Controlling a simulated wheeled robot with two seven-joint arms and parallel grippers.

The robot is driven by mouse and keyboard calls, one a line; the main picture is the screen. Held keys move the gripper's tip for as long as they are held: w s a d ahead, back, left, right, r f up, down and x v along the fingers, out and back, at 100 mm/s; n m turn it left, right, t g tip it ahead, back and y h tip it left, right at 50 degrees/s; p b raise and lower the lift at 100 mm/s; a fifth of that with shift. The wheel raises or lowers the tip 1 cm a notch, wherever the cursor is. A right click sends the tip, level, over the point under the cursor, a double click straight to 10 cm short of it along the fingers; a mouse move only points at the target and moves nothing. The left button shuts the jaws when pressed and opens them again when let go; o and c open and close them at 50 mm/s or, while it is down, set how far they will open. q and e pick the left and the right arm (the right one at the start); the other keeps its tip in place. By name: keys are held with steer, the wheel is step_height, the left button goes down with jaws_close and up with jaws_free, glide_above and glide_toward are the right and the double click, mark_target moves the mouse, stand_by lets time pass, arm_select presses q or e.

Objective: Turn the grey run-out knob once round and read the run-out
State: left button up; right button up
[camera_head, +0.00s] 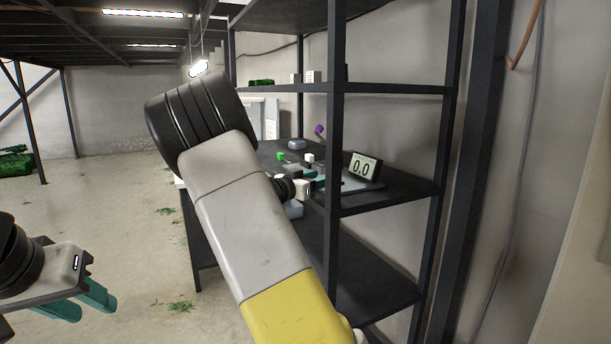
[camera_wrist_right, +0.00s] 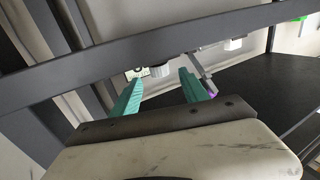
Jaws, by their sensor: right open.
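My right gripper (camera_head: 318,181) is at that shelf, left of the display and partly hidden by the rack's upright. In the right wrist view my right gripper (camera_wrist_right: 161,80) is open, with two teal fingers apart and nothing held. A pale grey round part (camera_wrist_right: 161,71) shows beyond the gap between the fingertips; I cannot tell for sure that it is the run-out knob. The display (camera_wrist_right: 137,73) shows past the left finger. My left gripper (camera_head: 94,308) is open and empty at lower left.
The dark metal rack (camera_head: 333,100) has an upright before the work area, and a bar (camera_wrist_right: 120,70) crosses the wrist view. A green block (camera_head: 281,156), a white block (camera_head: 309,158), a grey disc (camera_head: 297,144) and a purple piece (camera_head: 319,130) are near the gripper. The left floor is largely clear.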

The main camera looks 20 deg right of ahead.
steer(key=x, duration=0.6)
jaws_close()
